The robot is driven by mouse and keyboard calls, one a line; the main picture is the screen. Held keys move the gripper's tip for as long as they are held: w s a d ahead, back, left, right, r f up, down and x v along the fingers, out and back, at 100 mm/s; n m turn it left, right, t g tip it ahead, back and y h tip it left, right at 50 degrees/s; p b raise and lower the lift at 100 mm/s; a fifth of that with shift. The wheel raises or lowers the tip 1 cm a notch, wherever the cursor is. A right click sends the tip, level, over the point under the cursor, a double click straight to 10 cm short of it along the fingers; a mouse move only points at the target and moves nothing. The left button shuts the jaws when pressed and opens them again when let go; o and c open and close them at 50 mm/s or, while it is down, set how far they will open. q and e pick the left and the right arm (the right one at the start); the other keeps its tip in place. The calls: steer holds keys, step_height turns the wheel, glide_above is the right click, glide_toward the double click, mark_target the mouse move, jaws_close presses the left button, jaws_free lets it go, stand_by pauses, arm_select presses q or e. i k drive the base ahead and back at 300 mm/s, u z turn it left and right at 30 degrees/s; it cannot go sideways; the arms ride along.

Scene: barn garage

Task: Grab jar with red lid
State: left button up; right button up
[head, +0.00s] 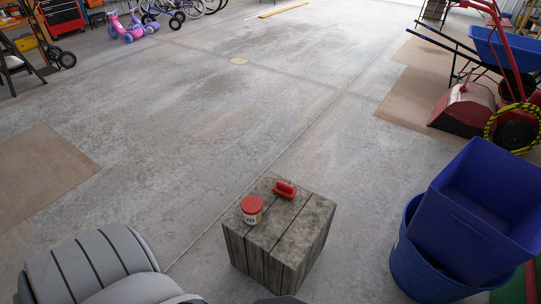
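The jar with the red lid (251,209) stands upright on top of a weathered wooden block (262,245) near the lower middle of the head view. The jar has a pale label with dark print on its side. A small red object with a handle-like shape (285,190) lies on the same top, behind and to the right of the jar and apart from it. Neither of my grippers shows in the head view, and nothing is holding the jar.
A grey ribbed seat-like object (90,266) fills the lower left. Blue bins (480,210) stand at the lower right. A red machine (464,108) and a blue wheelbarrow (505,48) are at upper right. Concrete floor around the block is mostly clear.

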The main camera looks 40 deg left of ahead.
mark_target(251, 206)
steer(key=i, duration=1.25)
steer(key=u, duration=1.6)
